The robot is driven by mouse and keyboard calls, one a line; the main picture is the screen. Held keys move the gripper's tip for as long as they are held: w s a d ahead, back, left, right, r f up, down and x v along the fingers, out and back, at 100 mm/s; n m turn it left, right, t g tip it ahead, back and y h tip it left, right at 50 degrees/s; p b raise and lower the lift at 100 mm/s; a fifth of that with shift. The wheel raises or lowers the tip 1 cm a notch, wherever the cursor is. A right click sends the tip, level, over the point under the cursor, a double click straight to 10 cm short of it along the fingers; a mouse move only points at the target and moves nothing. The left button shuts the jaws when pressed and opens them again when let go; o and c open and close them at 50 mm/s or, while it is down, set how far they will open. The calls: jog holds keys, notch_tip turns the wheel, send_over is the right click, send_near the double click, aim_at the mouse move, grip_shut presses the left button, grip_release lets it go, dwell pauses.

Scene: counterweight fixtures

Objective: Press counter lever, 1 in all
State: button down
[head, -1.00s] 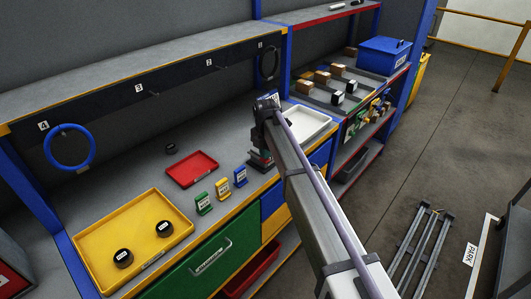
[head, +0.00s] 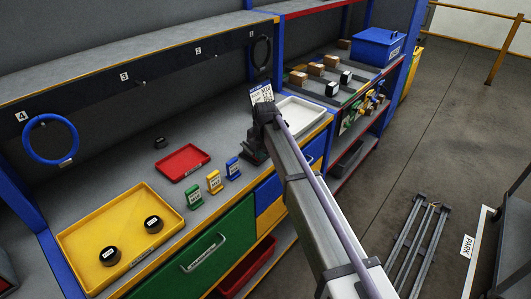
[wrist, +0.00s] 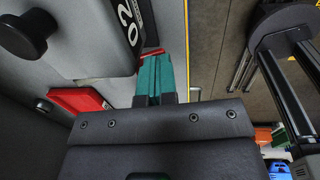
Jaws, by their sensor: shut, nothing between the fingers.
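My gripper shows in the wrist view (wrist: 153,76) with its teal fingers together and nothing between them. Close beside it at the upper left is a pale housing with a dark panel reading "02" (wrist: 125,25), which looks like the counter. A black round knob on a short stem (wrist: 25,33) stands left of the panel and may be the lever's end. I cannot tell whether the fingers touch the housing. In the head view my wrist (head: 252,150) is over the bench, and my arm hides the fingertips and most of what is there.
On the bench are a red tray (head: 165,170), a yellow tray (head: 75,240) with two dark round weights, and green (head: 194,197), yellow (head: 214,182) and blue (head: 233,168) labelled blocks. A white tray (head: 318,112) lies beyond my arm. A sign (head: 262,93) stands behind it.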

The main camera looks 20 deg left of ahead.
jog(key=shift+r+p, duration=0.8)
jog(key=shift+r, duration=0.05)
notch_tip(320, 180, up, 14)
jog(key=d+p, duration=0.2)
jog(key=p, duration=1.1)
jog(key=shift+s+f+p, duration=0.15)
jog(key=shift+s+p, duration=0.2)
jog(key=shift+p, duration=0.05)
